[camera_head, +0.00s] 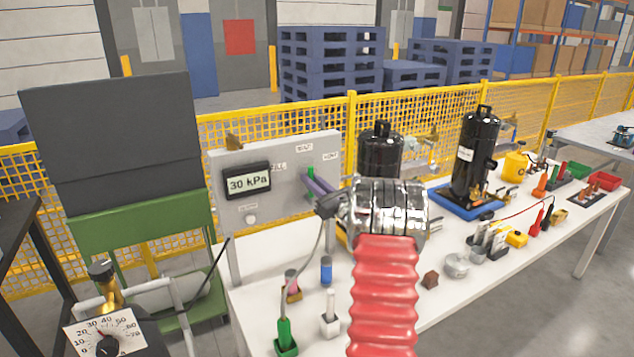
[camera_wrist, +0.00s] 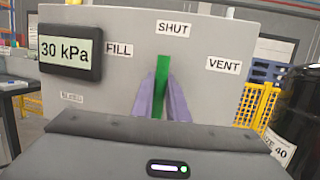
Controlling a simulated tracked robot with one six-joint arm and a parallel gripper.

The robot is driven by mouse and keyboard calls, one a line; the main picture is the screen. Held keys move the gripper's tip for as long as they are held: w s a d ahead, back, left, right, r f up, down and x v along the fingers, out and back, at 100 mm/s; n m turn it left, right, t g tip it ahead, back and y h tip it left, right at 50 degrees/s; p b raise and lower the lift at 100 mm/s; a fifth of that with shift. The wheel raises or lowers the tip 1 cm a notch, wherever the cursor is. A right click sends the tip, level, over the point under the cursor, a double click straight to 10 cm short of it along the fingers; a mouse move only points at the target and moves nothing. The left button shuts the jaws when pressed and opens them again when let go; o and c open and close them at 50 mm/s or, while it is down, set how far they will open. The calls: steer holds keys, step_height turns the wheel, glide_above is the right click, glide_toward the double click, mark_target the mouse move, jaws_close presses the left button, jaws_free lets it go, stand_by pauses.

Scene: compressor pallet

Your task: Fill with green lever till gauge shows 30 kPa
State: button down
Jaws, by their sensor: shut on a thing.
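The green lever (camera_wrist: 163,68) stands upright on the grey panel (camera_wrist: 215,35) in the wrist view, pointing at the SHUT label (camera_wrist: 173,29). The FILL label (camera_wrist: 118,50) is to its left and the VENT label (camera_wrist: 223,65) to its right. My gripper (camera_wrist: 163,88) has its purple fingers on both sides of the lever, shut on it. The lever's lower part is hidden by the fingers and gripper body. The gauge (camera_wrist: 70,51) reads 30 kPa. In the head view, the gauge (camera_head: 247,181) also reads 30 kPa, and the lever (camera_head: 311,172) shows only as a small green tip.
Black tanks (camera_head: 473,155) stand on the white table (camera_head: 395,310) to the right of the panel. Tools and small parts lie along the table. A dial (camera_head: 104,334) is at the lower left. A yellow fence (camera_head: 440,115) runs behind.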

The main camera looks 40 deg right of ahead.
steer(key=shift+f, duration=0.1)
stand_by(0.3)
steer(key=c, duration=1.7)
jaws_free()
steer(key=shift+w, duration=0.1)
steer(key=shift+c, duration=0.2)
steer(key=v, duration=1.3)
steer(key=shift+s+f, duration=0.2)
steer(key=shift+s, duration=0.2)
steer(key=shift+d, duration=0.1)
